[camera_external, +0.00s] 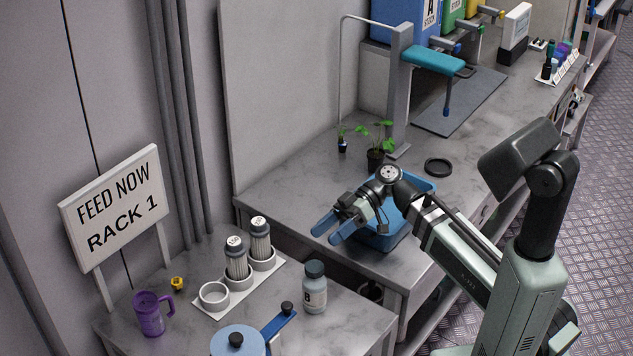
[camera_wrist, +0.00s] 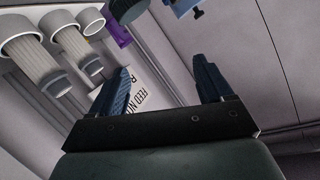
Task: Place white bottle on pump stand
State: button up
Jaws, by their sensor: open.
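A pale grey-white bottle (camera_external: 314,297) with a dark grey cap stands upright on the near counter, right of a white holder (camera_external: 218,312). No other loose white bottle is clear. I cannot tell for sure which thing is the pump stand; a grey upright stand (camera_external: 400,85) with a teal arm (camera_external: 433,61) stands on the far counter. My gripper (camera_external: 326,235) is open and empty, its blue fingers above and behind the bottle, apart from it. In the wrist view my open gripper (camera_wrist: 163,66) has nothing between its fingers; a dark round shape at the top edge may be the bottle's cap.
The holder has several round cups, two with ribbed cylinders (camera_external: 237,260). A purple mug (camera_external: 151,314), a sign (camera_external: 113,205) and a blue lidded vessel (camera_external: 238,341) are nearby. A blue tray (camera_external: 418,182) lies under my wrist, a potted plant (camera_external: 375,158) behind it.

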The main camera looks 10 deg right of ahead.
jog(key=m, duration=3)
send_near(309, 276)
jog(key=shift+a+f, duration=0.95)
jog(key=shift+a, duration=0.45)
jog(key=shift+s+d+x, duration=0.1)
jog(key=shift+s+x, duration=0.1)
jog(key=shift+x, duration=1.55)
jog(key=shift+s+d+x, duration=0.1)
jog(key=shift+s+x, duration=0.1)
jog(key=shift+x, duration=1.55)
jog(key=shift+d+r, duration=0.1)
jog(key=shift+c, duration=0.3)
grip_shut()
